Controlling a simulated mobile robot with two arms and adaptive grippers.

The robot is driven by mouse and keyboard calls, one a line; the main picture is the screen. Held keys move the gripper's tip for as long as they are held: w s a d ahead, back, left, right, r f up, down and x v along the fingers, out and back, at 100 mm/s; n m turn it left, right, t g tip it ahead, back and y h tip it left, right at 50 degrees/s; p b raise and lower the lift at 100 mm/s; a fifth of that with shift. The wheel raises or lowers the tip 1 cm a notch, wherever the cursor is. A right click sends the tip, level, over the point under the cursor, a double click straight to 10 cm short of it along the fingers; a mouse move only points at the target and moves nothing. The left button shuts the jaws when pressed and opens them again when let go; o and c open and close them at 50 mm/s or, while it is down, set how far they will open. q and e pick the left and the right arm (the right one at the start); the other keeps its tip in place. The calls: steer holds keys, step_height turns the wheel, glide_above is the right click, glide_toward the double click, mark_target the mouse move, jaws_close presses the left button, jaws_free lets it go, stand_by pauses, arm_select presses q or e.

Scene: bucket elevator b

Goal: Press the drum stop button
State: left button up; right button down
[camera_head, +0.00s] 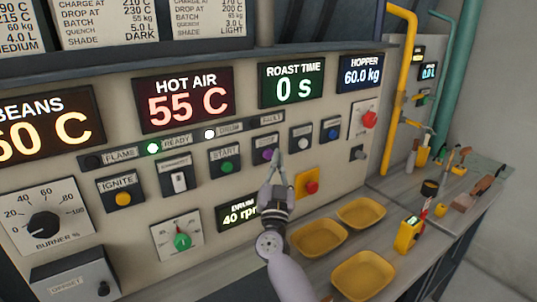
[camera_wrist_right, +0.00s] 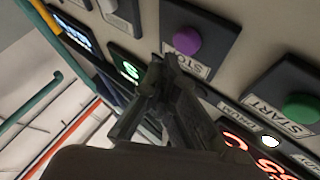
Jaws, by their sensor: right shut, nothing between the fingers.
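The purple stop button (camera_head: 267,154) sits on a dark plate on the control panel, right of the green START button (camera_head: 226,167). In the right wrist view the purple button (camera_wrist_right: 187,40) shows clear beyond the fingertips, with a label partly hidden that reads "STO". My right gripper (camera_head: 277,158) is shut and empty, its fingertips pointing up beside the purple button's right side in the head view. The right wrist view shows its fingertips (camera_wrist_right: 165,62) near the label; I cannot tell if they touch the panel. My left gripper is not in view.
The drum lamp (camera_head: 210,134) is lit white, and the drum display (camera_head: 238,213) reads 40 rpm. A red button on a yellow plate (camera_head: 311,187) sits low to the right of my gripper. Yellow trays (camera_head: 362,213) stand on the bench below.

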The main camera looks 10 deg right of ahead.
steer(key=shift+w, duration=0.1)
stand_by(0.6)
steer(key=shift+w+a, duration=0.15)
steer(key=shift+w, duration=0.2)
steer(key=shift+w+a, duration=0.15)
steer(key=shift+w, duration=0.3)
stand_by(0.6)
steer(key=shift+s+d+p, duration=0.3)
steer(key=shift+s+p, duration=0.45)
steer(key=shift+s, duration=0.2)
